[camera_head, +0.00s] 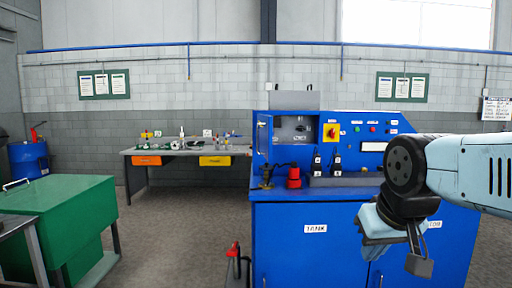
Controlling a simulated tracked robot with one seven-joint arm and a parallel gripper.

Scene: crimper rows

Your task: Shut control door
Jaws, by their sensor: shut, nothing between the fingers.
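The control door (263,140) is a narrow blue panel at the upper left of the blue machine (303,262). It stands open, swung out toward me and seen nearly edge-on. The recess behind it (292,130) is exposed, with a grey interior and small dark fittings. My gripper (392,243) hangs at the right, in front of the machine's lower cabinet. It is well to the right of and lower than the door, and apart from it. It is shut and empty. Part of its fingers is hard to make out.
A red knob (293,178) and black levers (337,164) stand on the machine's ledge below the door. A yellow and red switch (331,132) sits right of the recess. A green cabinet (75,220) is at left. Floor between it and the machine is mostly clear.

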